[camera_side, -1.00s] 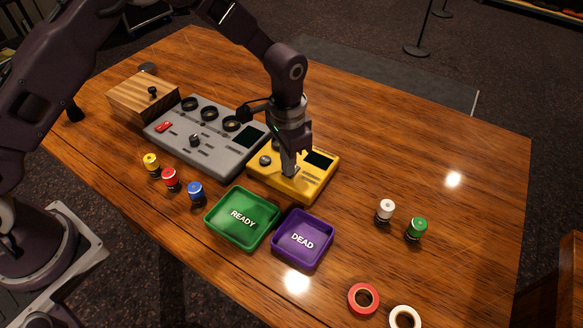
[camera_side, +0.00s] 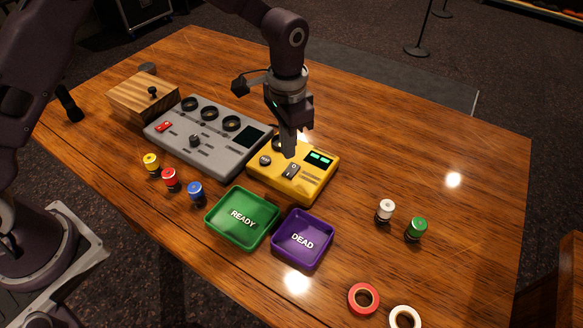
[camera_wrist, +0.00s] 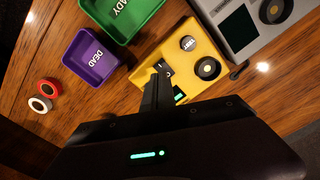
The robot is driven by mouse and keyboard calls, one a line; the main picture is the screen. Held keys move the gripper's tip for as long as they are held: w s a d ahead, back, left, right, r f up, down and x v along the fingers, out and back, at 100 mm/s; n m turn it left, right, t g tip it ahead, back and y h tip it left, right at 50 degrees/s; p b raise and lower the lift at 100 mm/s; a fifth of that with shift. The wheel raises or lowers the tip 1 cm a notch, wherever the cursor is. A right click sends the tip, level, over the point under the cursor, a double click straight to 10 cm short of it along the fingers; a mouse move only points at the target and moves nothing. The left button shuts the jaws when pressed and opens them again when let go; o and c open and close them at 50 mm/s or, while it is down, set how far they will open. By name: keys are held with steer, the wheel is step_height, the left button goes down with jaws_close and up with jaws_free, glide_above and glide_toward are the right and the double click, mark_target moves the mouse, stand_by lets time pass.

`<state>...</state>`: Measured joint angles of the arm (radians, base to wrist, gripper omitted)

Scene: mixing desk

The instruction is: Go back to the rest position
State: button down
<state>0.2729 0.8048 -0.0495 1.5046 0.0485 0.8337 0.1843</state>
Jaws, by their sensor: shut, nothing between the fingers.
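My gripper (camera_side: 289,152) is shut and empty, pointing down a little above the yellow device. The yellow device (camera_side: 307,187) sits on the desk, with a lit green display (camera_side: 319,159), a dark switch (camera_side: 291,170) and a round knob. In the wrist view, the shut fingers (camera_wrist: 158,78) overlap the yellow device (camera_wrist: 205,45) and hide part of its face. A knob marked TEST (camera_wrist: 188,43) shows there. I cannot tell the exact gap between the fingertips and the device.
A grey mixer (camera_side: 215,154) and a wooden box (camera_side: 128,103) stand to the left. A green READY tray (camera_side: 222,231) and purple DEAD tray (camera_side: 294,260) lie in front. Several coloured cylinders and two tape rolls (camera_side: 363,299) are spread around. The desk's back right is clear.

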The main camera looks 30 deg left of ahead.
steer(key=shift+r, duration=0.45)
steer(key=s+a+r+n+t, duration=0.1)
steer(key=s+a+r, duration=0.35)
steer(key=r, duration=0.45)
steer(key=s+a+r+n+t, duration=0.2)
steer(key=s+a+r, duration=0.3)
steer(key=r, duration=0.4)
steer(key=s+a+n+t, duration=0.1)
steer(key=s+a, duration=0.1)
steer(key=s, duration=0.7)
steer(key=s+a+r+n+t, duration=0.1)
steer(key=s+a+n, duration=0.1)
steer(key=s, duration=0.7)
steer(key=shift+r+t, duration=0.3)
